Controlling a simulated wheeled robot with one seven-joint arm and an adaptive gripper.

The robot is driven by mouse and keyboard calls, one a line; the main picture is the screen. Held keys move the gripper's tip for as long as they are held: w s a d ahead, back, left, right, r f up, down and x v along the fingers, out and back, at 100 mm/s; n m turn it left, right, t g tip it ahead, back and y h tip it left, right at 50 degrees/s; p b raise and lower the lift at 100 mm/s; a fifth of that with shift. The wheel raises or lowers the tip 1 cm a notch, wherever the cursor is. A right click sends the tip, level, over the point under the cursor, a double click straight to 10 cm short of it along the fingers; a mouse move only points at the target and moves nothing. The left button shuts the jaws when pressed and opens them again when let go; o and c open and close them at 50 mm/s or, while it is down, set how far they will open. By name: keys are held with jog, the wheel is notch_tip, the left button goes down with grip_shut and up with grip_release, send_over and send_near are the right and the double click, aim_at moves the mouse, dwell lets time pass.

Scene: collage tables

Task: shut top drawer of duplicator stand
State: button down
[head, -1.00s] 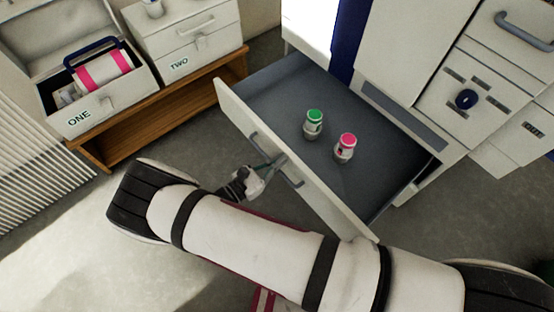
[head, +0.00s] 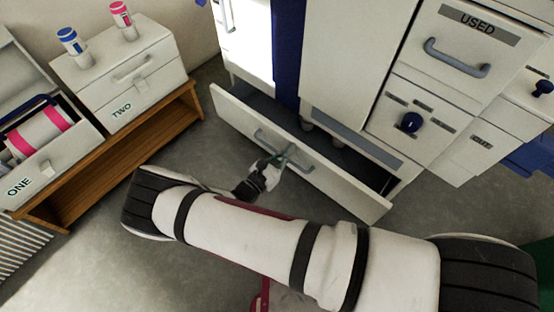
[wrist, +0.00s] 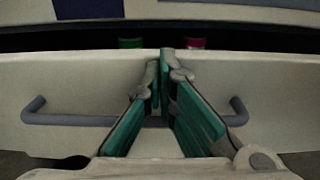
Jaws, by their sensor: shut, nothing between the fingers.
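The top drawer (head: 335,172) of the white duplicator stand (head: 352,60) is partly open, with a narrow dark gap behind its front panel. The drawer's grey handle (head: 262,137) crosses the panel. My gripper (head: 287,153) is shut and empty, its fingertips at the middle of the drawer front by the handle. In the wrist view the green-padded fingers (wrist: 160,72) meet at the panel, with the handle (wrist: 75,119) showing on both sides. Whether they touch the panel I cannot tell. A green top (wrist: 130,43) and a pink top (wrist: 195,43) show inside, behind the panel.
A wooden bench (head: 150,137) at the left holds white box TWO (head: 118,85), with a blue-capped bottle (head: 72,42) and a pink-capped bottle (head: 122,20) on it, and open box ONE (head: 50,165). A drawer marked USED (head: 465,45) is upper right. The floor before the drawer is clear.

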jog(key=x, duration=0.9)
jog(key=shift+w+d+r, duration=0.1)
jog(key=shift+w+d, duration=0.15)
jog(key=p+v, duration=0.2)
jog(key=v, duration=1.2)
jog(key=shift+s+a, duration=0.25)
